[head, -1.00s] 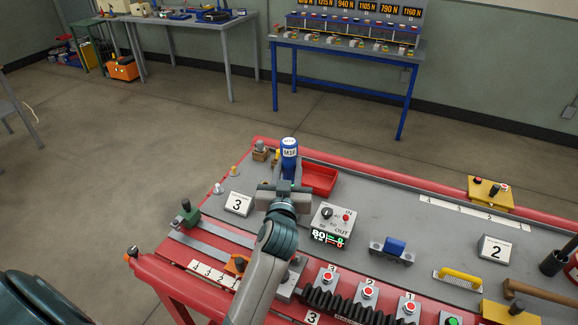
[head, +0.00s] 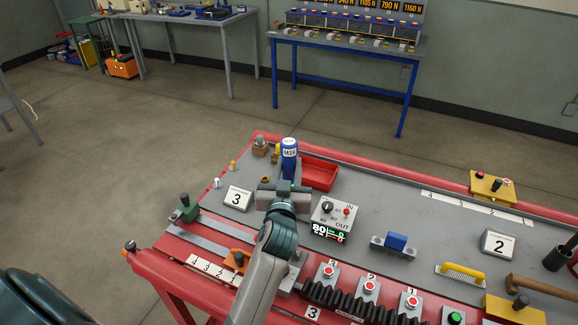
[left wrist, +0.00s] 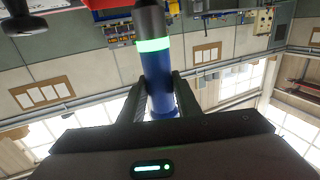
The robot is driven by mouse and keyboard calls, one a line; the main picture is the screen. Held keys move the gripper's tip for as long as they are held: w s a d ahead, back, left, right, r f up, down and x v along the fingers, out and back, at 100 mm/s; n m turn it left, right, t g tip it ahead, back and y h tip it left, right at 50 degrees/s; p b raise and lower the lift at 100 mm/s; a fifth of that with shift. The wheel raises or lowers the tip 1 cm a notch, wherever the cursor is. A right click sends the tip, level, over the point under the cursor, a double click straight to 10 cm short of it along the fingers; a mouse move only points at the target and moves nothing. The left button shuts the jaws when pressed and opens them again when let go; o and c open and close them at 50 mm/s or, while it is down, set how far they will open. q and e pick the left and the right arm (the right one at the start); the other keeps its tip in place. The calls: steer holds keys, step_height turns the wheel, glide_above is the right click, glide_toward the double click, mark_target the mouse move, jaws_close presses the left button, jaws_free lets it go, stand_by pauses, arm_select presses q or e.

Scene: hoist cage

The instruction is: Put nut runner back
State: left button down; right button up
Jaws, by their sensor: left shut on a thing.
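The nut runner (head: 289,150) is a blue cylinder with a white label band and a pale top. It stands upright in my left gripper (head: 286,186) above the far left part of the red and grey bench. In the left wrist view the nut runner (left wrist: 160,90) shows a dark end and a lit green ring, with its blue body between the two fingers of my left gripper (left wrist: 160,105). The gripper is shut on it. Its lower end is hidden behind the gripper in the head view. My right gripper is not in view.
A red tray (head: 319,174) lies just right of the nut runner. A brown block (head: 260,148), a number 3 sign (head: 237,198) and small pegs stand left of it. A control box (head: 334,216) with a green display sits right of the gripper.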

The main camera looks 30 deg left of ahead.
arm_select(q)
steer(key=shift+f+b, duration=0.4)
steer(key=shift+f, duration=0.1)
steer(key=c, duration=1.3)
jaws_free()
steer(key=shift+o, duration=0.2)
steer(key=shift+f, duration=0.15)
steer(key=shift+s, duration=0.1)
